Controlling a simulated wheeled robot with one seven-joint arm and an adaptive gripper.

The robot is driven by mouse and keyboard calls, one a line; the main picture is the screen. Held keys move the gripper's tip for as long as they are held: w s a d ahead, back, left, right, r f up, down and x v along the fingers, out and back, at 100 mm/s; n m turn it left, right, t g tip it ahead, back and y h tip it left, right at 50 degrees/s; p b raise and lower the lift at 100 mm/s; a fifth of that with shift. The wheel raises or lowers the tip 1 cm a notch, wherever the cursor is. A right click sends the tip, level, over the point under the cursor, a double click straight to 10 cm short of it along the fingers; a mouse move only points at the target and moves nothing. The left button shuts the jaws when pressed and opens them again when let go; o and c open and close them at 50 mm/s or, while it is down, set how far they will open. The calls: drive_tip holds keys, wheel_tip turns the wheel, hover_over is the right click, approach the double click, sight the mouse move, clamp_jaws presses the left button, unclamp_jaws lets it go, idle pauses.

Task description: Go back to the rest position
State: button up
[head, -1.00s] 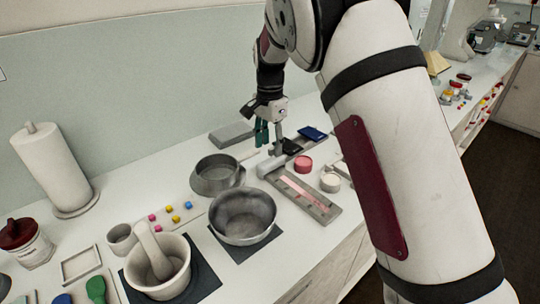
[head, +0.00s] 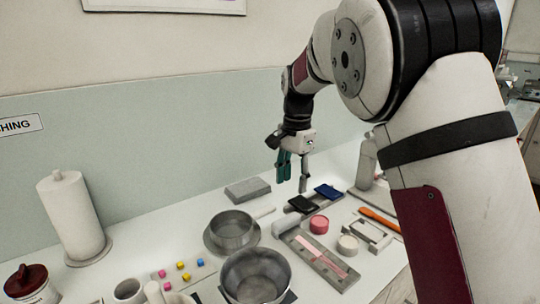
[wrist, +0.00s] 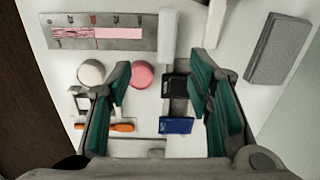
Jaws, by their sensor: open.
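My gripper (head: 292,172) is open and empty. In the head view it hangs above the counter near the back wall, fingers pointing down. In the wrist view its green finger pads (wrist: 164,88) are spread wide. A black block (wrist: 176,87) and a blue block (wrist: 176,125) show between the fingers, lower down on the counter. The pink round tub (head: 319,224) and the white round tub (head: 347,245) stand to the right of the gripper in the head view. None of these is in the grip.
Two metal pots (head: 255,276) and small coloured cubes (head: 181,266) are on the left. A grey tray with a pink strip (head: 308,248) lies in front. A grey block (head: 247,189) lies behind. A paper roll (head: 72,215) stands far left. An orange-handled tool (head: 379,218) lies right.

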drive_tip(key=s+d+r+n+t, duration=0.15)
drive_tip(key=s+d+r, duration=0.3)
drive_tip(key=s, duration=0.45)
drive_tip(key=s+d+r+n, duration=0.3)
drive_tip(key=s+r, duration=0.3)
drive_tip(key=s, duration=0.4)
drive_tip(key=s+d+f+n+t+p, duration=0.1)
drive_tip(key=s+f+n, duration=0.1)
drive_tip(key=s, duration=0.7)
drive_tip(key=s+d+f+n+t, duration=0.1)
drive_tip(key=s+n, duration=0.3)
drive_tip(key=s, duration=0.6)
drive_tip(key=shift+d+f+p, duration=0.35)
drive_tip(key=shift+d+f, duration=0.05)
drive_tip(key=shift+f, duration=0.35)
drive_tip(key=shift+t, duration=0.25)
